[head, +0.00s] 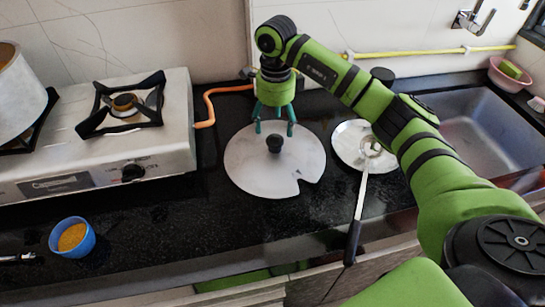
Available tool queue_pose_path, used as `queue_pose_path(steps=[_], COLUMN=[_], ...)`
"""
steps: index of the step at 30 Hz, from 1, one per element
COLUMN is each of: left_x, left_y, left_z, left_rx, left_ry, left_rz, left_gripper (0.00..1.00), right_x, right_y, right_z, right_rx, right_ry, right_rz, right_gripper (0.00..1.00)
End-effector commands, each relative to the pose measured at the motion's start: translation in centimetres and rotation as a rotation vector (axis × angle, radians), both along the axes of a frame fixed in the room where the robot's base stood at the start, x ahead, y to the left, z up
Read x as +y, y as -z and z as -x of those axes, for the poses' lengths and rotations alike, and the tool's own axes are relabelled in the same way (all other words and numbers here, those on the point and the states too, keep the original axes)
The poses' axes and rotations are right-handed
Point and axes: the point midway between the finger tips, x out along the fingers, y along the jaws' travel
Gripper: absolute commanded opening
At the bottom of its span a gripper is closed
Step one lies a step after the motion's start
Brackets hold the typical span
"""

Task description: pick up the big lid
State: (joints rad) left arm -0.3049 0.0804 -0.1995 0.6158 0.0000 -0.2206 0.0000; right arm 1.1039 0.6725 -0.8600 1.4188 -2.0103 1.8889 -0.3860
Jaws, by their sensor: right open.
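The big lid (252,174) lies flat on the black counter. It is a pale grey disc with a notch in its front right edge and a black knob (274,143) on top. My right gripper (273,130) points down just above and behind the knob, with its teal fingers apart and nothing held. I cannot tell whether the fingers touch the lid or the knob. My left gripper does not show.
A stove (95,150) with a pot (20,95) stands at left. A blue cup (72,238) sits at front left. Right of the lid, a metal plate (345,135) bears a long black-handled utensil (360,205). A sink (480,130) is at far right. An orange hose (207,105) runs behind.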

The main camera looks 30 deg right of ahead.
Motion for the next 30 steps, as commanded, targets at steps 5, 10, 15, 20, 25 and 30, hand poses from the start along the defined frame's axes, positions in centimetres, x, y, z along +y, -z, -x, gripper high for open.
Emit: queue_pose_path(steps=[5, 10, 15, 20, 25, 30], left_x=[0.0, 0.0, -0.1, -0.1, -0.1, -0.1], left_y=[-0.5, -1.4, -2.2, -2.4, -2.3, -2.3], left_z=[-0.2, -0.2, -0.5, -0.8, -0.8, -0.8], left_rx=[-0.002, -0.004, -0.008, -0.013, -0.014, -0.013], left_ry=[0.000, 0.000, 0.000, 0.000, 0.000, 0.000], left_rz=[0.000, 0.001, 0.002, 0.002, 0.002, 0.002], left_gripper=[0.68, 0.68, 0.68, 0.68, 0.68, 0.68], right_x=[0.1, 0.3, 0.4, 0.4, 0.3, 0.4], right_y=[1.4, 3.4, 6.0, 7.1, 7.2, 7.2], right_z=[0.0, -0.2, -0.5, -0.5, -0.5, -0.5], right_rx=[0.003, 0.005, 0.004, 0.000, -0.001, -0.001], right_ry=[0.000, 0.000, 0.000, 0.000, 0.000, 0.000], right_rz=[-0.001, -0.001, -0.001, 0.000, 0.000, 0.000], right_gripper=[0.73, 0.73, 0.73, 0.73, 0.73, 0.17])
